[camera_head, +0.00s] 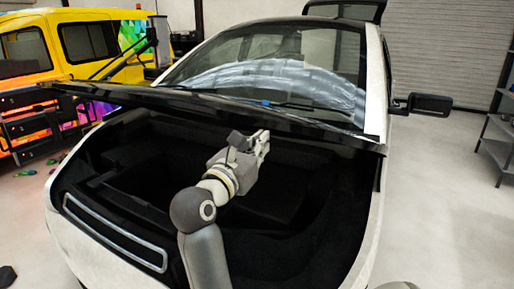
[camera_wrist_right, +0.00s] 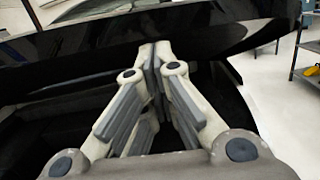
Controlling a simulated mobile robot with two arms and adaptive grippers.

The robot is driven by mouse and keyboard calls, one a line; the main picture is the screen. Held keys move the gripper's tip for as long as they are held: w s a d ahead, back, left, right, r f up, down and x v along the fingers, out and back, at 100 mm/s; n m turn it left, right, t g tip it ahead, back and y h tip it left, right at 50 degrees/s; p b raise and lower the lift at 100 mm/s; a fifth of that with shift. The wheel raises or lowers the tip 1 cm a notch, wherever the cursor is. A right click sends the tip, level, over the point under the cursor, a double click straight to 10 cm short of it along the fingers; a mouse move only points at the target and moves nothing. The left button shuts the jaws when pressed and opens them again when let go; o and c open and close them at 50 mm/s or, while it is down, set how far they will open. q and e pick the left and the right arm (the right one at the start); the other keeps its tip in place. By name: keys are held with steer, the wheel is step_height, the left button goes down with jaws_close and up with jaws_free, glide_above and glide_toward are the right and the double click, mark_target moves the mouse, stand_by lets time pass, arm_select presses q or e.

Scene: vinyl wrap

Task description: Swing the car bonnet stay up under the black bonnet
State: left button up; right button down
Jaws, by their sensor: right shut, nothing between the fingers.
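The black bonnet (camera_head: 225,108) of the white car is raised a little and shows nearly edge-on across the front of the windscreen. It also spans the upper part of the right wrist view (camera_wrist_right: 95,45). My right gripper (camera_head: 264,137) is over the open front compartment, close below the bonnet edge. Its fingertips (camera_wrist_right: 155,56) meet, shut and empty, and appear near the bonnet's lower edge; I cannot tell if they touch it. I cannot make out the bonnet stay against the dark compartment. My left gripper is not in view.
The dark front compartment (camera_head: 135,180) lies open under the bonnet. The white car's right-hand mirror (camera_head: 430,104) sticks out sideways. A yellow van (camera_head: 75,45) stands at the left and metal shelving (camera_head: 497,135) at the far right. The floor between car and shelving is clear.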

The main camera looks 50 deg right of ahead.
mark_target(271, 114)
steer(key=shift+y, duration=0.6)
steer(key=d+r+p, duration=0.1)
steer(key=r+p, duration=0.2)
steer(key=r, duration=0.1)
steer(key=d+r+p, duration=0.2)
steer(key=r+p, duration=0.2)
steer(key=w+d+r+p, duration=0.1)
steer(key=d+r+p, duration=0.1)
steer(key=r+p, duration=0.1)
steer(key=shift+d+r, duration=0.1)
steer(key=shift+r, duration=0.35)
steer(key=w+d+r+p, duration=0.1)
steer(key=d+r+p, duration=0.6)
steer(key=d+r, duration=0.2)
steer(key=shift+w+r, duration=0.35)
steer(key=shift+r, duration=0.75)
steer(key=shift+d, duration=0.1)
